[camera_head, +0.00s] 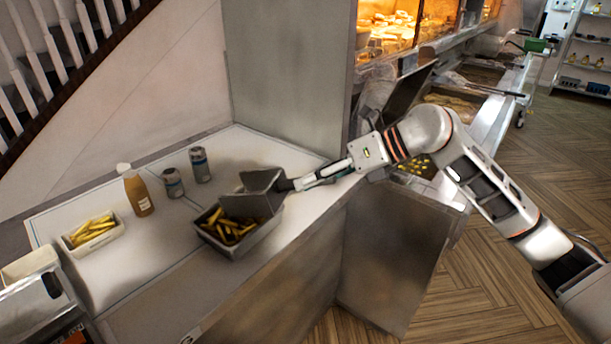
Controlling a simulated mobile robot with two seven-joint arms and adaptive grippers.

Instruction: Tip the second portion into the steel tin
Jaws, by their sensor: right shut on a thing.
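The steel tin (226,245) stands on the counter near its front edge, with fries (229,228) in it. My right gripper (298,184) comes in from the right and is shut on the handle of a grey metal scoop (258,197). The scoop is tilted over the back right part of the tin, with its mouth hidden from this side. I cannot tell whether any fries are left in the scoop or whether it touches the tin.
A white tray of fries (94,239) stands left on the counter (150,258). A sauce bottle (138,195) and two cans (200,165) stand behind the tin. A steel panel (280,75) rises behind. The fryer range lies at the back right.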

